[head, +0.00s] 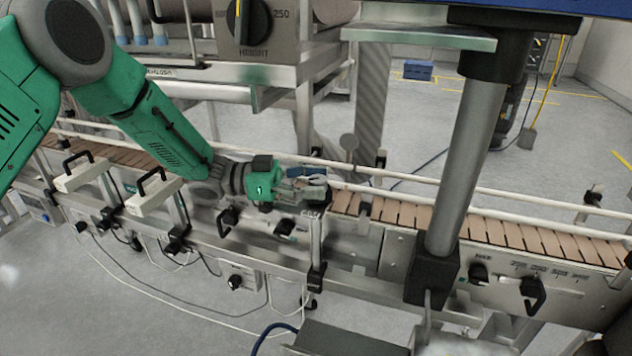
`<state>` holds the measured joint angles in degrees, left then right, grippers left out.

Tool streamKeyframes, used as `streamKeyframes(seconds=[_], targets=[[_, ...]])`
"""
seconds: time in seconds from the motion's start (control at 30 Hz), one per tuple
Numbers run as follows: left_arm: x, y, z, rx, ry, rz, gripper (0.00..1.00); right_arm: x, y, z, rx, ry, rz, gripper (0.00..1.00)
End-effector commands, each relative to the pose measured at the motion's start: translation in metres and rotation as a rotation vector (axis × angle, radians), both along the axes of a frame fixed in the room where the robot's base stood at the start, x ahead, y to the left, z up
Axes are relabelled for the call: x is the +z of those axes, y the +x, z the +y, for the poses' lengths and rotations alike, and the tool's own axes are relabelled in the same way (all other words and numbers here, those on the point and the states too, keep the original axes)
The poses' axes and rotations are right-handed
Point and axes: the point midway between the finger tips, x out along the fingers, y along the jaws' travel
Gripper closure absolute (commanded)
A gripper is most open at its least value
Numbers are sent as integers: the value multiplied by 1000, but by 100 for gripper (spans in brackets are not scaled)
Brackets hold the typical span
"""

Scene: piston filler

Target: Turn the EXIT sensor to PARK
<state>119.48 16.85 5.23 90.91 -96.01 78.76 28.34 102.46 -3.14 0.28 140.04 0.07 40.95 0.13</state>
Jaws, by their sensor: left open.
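My left arm reaches in from the left, and its green and grey gripper (318,183) hangs over the near side of the conveyor, open. A label on the rail just below the fingers is small and partly covered; it seems to read EXIT (310,214). Beside it an upright metal post (316,242) stands with a black clamp (316,276) at its lower end. The gripper and wrist hide part of this area, so I cannot tell the sensor's exact setting. Whether the fingers touch anything is unclear. My right gripper is out of view.
The conveyor (500,234) with brown slats runs across the view. Two pale boxes with black handles (82,172) (153,197) line its near side. A thick grey column (466,170) stands right of the gripper. A HEIGHT knob (250,22) is above. Cables hang below.

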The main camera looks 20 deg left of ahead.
Motion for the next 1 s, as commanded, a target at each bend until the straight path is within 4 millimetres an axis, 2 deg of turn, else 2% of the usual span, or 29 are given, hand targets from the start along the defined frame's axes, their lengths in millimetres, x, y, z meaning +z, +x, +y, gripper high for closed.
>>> streamKeyframes(seconds=[0.17,0.4,0.6,0.77,1.0], targets=[[0,-4,17,1,1,0,49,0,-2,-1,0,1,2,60],[-2,-13,70,4,-1,0,49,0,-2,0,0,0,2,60],[-2,-21,105,3,-3,0,49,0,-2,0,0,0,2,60],[-2,-24,119,2,-3,-1,49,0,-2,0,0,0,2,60],[-2,-25,120,1,-1,0,49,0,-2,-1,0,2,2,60]])
